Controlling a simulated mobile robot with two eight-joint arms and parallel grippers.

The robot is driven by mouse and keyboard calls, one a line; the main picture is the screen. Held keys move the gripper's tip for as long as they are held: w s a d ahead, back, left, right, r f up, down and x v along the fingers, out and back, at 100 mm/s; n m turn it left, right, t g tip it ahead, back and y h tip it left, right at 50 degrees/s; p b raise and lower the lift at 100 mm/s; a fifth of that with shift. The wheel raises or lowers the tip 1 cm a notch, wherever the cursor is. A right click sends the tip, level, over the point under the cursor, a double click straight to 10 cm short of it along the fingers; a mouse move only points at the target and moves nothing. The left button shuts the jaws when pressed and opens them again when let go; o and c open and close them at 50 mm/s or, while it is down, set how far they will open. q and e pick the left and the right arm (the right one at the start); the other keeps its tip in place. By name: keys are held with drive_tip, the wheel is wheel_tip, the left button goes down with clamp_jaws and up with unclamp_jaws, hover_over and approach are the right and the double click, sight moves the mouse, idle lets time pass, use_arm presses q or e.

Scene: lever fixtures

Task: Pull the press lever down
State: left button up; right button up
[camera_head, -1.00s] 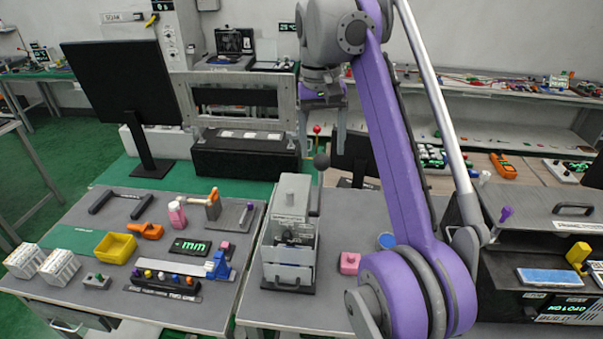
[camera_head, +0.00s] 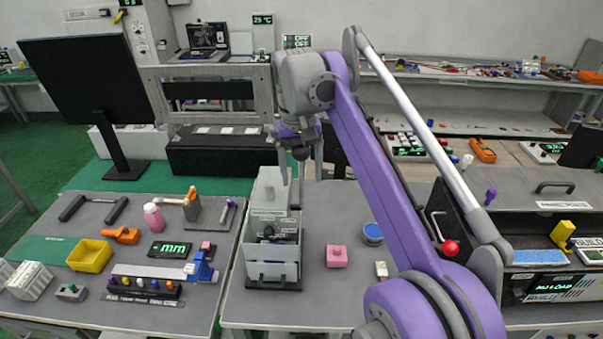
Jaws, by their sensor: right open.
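The press (camera_head: 272,235) is a grey box-like fixture with a pale front panel at the middle of the benches. Its lever ends in a dark ball knob (camera_head: 300,153), which stands up behind the press at its right. My right gripper (camera_head: 301,170) points down from above, with its two fingers apart. In the picture one finger shows on each side of the knob. I cannot tell whether either finger touches it. The lever's shaft is mostly hidden by the press and the gripper. My left gripper is not in view.
A pink block (camera_head: 337,256) and a blue-topped round container (camera_head: 372,233) stand right of the press. A red ball knob (camera_head: 450,248) shows beside my right arm.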

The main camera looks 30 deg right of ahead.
clamp_jaws()
idle(0.4)
idle(1.0)
